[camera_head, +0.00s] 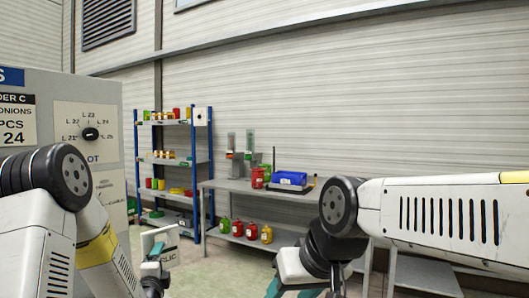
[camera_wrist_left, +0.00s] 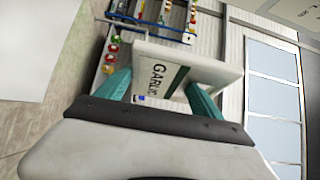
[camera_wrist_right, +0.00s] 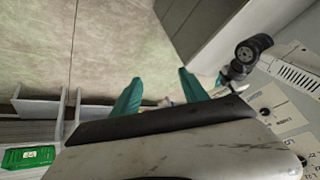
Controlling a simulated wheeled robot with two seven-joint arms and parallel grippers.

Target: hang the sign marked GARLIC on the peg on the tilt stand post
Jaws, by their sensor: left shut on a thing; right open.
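The white GARLIC sign (camera_head: 159,246) is in front of the left cabinet in the head view. In the left wrist view the sign (camera_wrist_left: 190,62) shows its dark lettering turned sideways and a green stripe. My left gripper (camera_head: 153,268) is shut on the sign, with its teal fingers on either side of it. My right gripper (camera_head: 292,288) is open at the bottom of the head view. In the right wrist view, the right gripper (camera_wrist_right: 160,79) has spread fingers with nothing gripped between them. I cannot make out the tilt stand post or its peg for certain.
A grey cabinet (camera_head: 112,95) with a dark dial knob (camera_head: 90,133) stands at left. Blue-post shelves (camera_head: 210,165) hold jars and boxes. A grey table (camera_head: 225,185) holds a blue bin (camera_head: 290,180) and red containers. Floor is clear between cabinet and table.

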